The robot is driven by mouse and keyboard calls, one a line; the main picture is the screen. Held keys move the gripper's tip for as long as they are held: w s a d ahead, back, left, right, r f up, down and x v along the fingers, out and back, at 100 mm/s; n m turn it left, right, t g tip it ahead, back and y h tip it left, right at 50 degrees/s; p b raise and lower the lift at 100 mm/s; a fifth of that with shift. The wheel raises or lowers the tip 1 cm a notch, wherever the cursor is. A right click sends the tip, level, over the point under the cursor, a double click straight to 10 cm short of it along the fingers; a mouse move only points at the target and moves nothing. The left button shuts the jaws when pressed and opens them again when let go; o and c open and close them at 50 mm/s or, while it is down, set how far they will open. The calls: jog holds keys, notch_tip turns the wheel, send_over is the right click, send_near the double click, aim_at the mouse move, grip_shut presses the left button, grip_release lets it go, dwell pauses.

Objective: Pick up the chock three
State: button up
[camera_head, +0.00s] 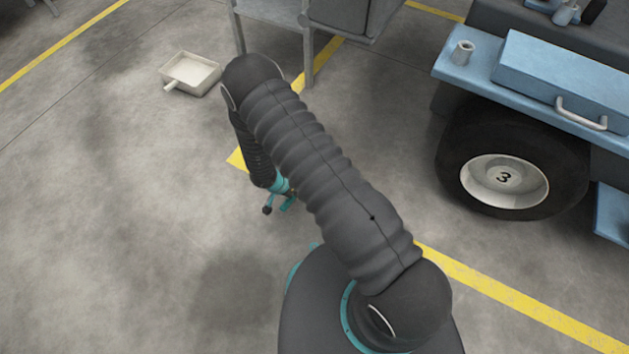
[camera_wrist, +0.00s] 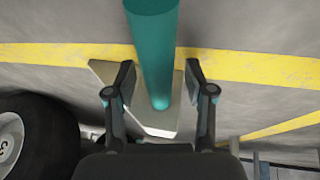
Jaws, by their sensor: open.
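In the wrist view a pale beige wedge, the chock (camera_wrist: 155,121), lies on the floor by the yellow line. A teal post (camera_wrist: 155,55) appears to rise from it toward the camera, wider at its near end. My gripper (camera_wrist: 158,85) is open, one finger on each side of the post, with gaps visible on both sides. The fingers overlap parts of the chock in the picture; I see no clear contact. In the head view my gripper (camera_head: 279,207) hangs low beyond my arm, and the chock's beige body is hidden there.
A wheel marked 3 (camera_head: 505,182) under a blue vehicle stands at right; its tyre (camera_wrist: 48,130) shows at left in the wrist view. A pale tray (camera_head: 191,73) lies on the floor near a grey metal stand (camera_head: 308,62).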

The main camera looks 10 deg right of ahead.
jog(key=shift+f, duration=0.2)
dwell(0.3)
grip_shut()
